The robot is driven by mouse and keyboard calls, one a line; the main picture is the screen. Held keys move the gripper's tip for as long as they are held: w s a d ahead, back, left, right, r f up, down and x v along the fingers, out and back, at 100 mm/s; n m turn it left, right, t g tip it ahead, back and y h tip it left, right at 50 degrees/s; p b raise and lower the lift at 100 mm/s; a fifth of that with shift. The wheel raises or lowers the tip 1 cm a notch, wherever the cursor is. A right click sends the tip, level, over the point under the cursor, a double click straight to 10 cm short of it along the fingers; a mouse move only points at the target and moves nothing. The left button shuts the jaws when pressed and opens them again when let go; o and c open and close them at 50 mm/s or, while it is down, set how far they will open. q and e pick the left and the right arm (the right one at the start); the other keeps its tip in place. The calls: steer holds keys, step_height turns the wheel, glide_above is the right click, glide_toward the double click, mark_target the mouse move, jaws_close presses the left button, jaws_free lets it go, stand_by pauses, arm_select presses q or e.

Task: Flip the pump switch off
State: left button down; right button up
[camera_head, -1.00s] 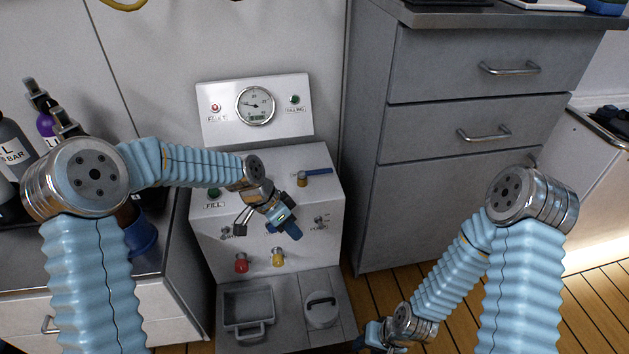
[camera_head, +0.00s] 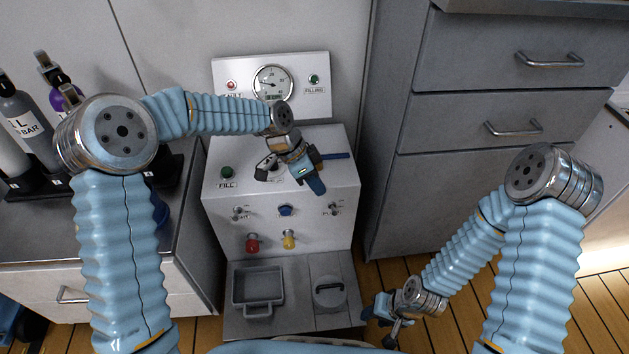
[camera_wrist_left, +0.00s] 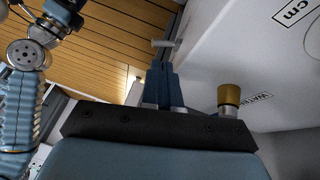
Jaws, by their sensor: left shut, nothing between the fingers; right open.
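The grey panel (camera_head: 216,205) has two small metal toggle switches on its front, a left one (camera_head: 238,212) and a right one (camera_head: 335,209). Their labels are too small to read surely; the right one seems to begin with P. My left gripper (camera_head: 314,184) hovers over the upper panel, above and left of the right toggle, apart from it. In the left wrist view its blue fingers (camera_wrist_left: 163,86) are together and empty. A small metal peg (camera_wrist_left: 164,43), perhaps a toggle, shows beyond them. My right gripper (camera_head: 386,322) is open and low, right of the panel.
A gauge (camera_head: 272,84) stands behind the panel. A brass knob (camera_wrist_left: 229,96) is close right of my left fingers. Bottles (camera_head: 30,125) stand at left.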

mark_target(333, 209)
arm_select(q)
steer(key=x, duration=0.6)
steer(key=shift+f, duration=0.1)
steer(key=shift+b, duration=0.35)
steer(key=shift+s+f+t+b, duration=0.1)
steer(key=shift+s+t+b, duration=0.15)
steer(key=shift+b, duration=0.35)
steer(key=shift+d, duration=0.1)
steer(key=s+f+t+b, duration=0.2)
steer(key=b, duration=0.3)
steer(key=shift+s+d+f+m+y+b, duration=0.2)
steer(key=shift+m+y+b, duration=0.1)
steer(key=shift+y+b, duration=0.1)
steer(key=shift+w+r, duration=0.1)
steer(key=shift+w, duration=0.05)
